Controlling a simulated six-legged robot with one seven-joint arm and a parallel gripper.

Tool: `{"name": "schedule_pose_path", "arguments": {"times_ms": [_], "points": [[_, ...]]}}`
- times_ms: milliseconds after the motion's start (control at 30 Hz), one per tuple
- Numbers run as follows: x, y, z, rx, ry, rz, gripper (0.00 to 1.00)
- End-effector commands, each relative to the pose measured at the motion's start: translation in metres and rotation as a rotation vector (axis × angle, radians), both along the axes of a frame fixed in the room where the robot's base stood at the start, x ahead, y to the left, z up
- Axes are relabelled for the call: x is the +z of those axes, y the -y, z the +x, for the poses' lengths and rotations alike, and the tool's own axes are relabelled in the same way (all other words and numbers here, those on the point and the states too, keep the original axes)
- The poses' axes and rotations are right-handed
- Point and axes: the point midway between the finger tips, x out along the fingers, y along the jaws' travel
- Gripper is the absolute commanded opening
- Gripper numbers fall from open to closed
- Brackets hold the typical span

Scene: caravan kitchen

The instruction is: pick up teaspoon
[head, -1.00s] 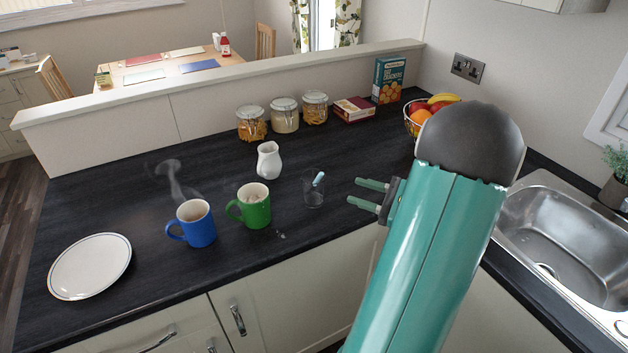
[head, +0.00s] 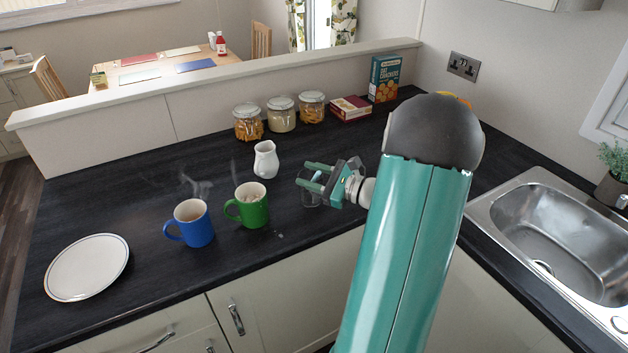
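My gripper (head: 306,174) is over the small clear glass (head: 311,201) on the dark worktop, reaching in from the right. Its two green fingers are apart, one farther back than the other, so it is open. The teaspoon, which stood in this glass with its pale blue handle up, cannot be made out now; the fingers and gripper body cover that spot. I cannot tell whether the handle is between the fingers.
A green mug (head: 254,205) and a steaming blue mug (head: 194,226) stand left of the glass. A white jug (head: 266,160) is behind. A white plate (head: 87,267) lies far left; the sink (head: 556,236) is at right. Several jars line the back.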

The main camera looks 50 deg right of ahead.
Motion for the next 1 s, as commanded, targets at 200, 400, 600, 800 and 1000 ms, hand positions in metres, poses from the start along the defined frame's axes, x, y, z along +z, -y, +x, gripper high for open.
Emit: {"name": "schedule_pose_path", "arguments": {"times_ms": [200,400,600,800,1000], "points": [[0.0,-0.001,0.003,-0.001,-0.001,0.0,0.38],[0.0,-0.001,0.003,0.0,-0.001,0.0,0.05],[0.0,-0.001,0.003,0.0,-0.001,0.0,0.0],[0.001,-0.001,0.003,0.0,-0.001,0.0,0.0],[0.014,-0.001,0.003,0.0,0.0,-0.003,0.0]]}}
